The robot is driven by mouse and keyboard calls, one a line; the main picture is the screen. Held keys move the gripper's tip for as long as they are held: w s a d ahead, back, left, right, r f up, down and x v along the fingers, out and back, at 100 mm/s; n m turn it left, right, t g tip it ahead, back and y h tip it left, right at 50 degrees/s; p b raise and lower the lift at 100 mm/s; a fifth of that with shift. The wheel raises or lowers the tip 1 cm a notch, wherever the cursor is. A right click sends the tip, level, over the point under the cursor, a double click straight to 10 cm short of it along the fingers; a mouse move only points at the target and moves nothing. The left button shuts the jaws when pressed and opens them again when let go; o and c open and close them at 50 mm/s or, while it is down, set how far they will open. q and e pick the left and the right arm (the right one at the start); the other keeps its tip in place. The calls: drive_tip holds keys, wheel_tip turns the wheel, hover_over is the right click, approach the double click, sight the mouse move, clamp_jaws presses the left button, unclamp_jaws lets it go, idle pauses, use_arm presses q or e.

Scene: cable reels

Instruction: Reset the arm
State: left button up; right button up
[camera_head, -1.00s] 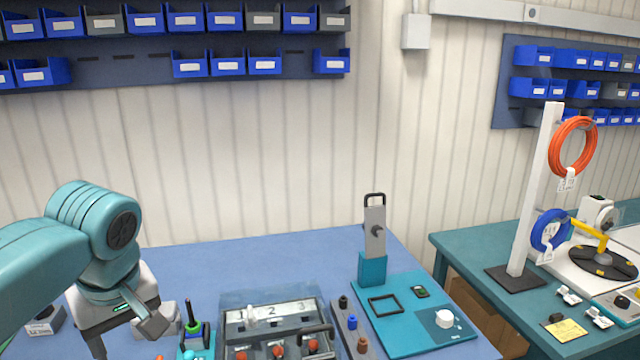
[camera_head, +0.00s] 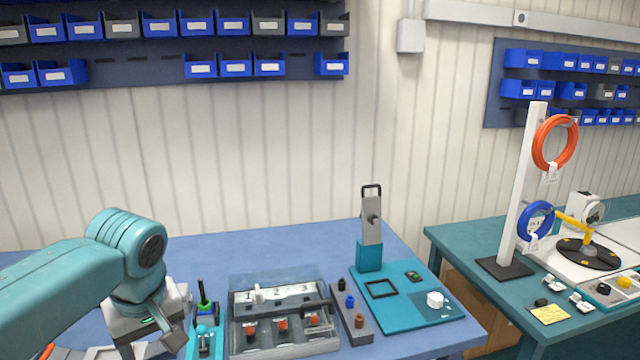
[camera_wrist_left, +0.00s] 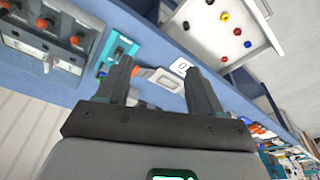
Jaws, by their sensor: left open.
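My left arm comes in from the left in the head view, with its left gripper (camera_head: 152,348) pointing down at the table's left front, partly cut off by the lower edge. In the left wrist view the left gripper (camera_wrist_left: 160,75) shows two dark fingers spread apart with nothing between them. Past the fingers, a white and orange item and the blue table edge show; I cannot tell any contact. My right gripper is in neither view.
A switch box (camera_head: 285,345) with numbered slots stands right of the gripper, beside a small teal tool stand (camera_head: 206,340). A teal board (camera_head: 415,320) lies further right. A white post (camera_head: 522,190) holds orange and blue cable coils on the right-hand table.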

use_arm(q)
drive_tip(key=s+d+f+m+g+h, duration=0.1)
drive_tip(key=d+f+m+h, duration=0.3)
drive_tip(key=f, duration=1.1)
drive_tip(key=s+d+f+m+g, duration=0.1)
drive_tip(key=d+f, duration=0.5)
drive_tip(key=f, duration=0.9)
drive_tip(key=s+d+f+h, duration=0.1)
drive_tip(key=s+f, duration=0.5)
drive_tip(key=s, duration=0.3)
drive_tip(key=s+d+f, duration=0.2)
drive_tip(key=s+f, duration=0.5)
drive_tip(key=s, duration=0.1)
drive_tip(key=shift+s+f+m+t+h, duration=0.2)
drive_tip(key=shift+s+m+t+h, duration=0.1)
drive_tip(key=shift+s+m+h, duration=0.1)
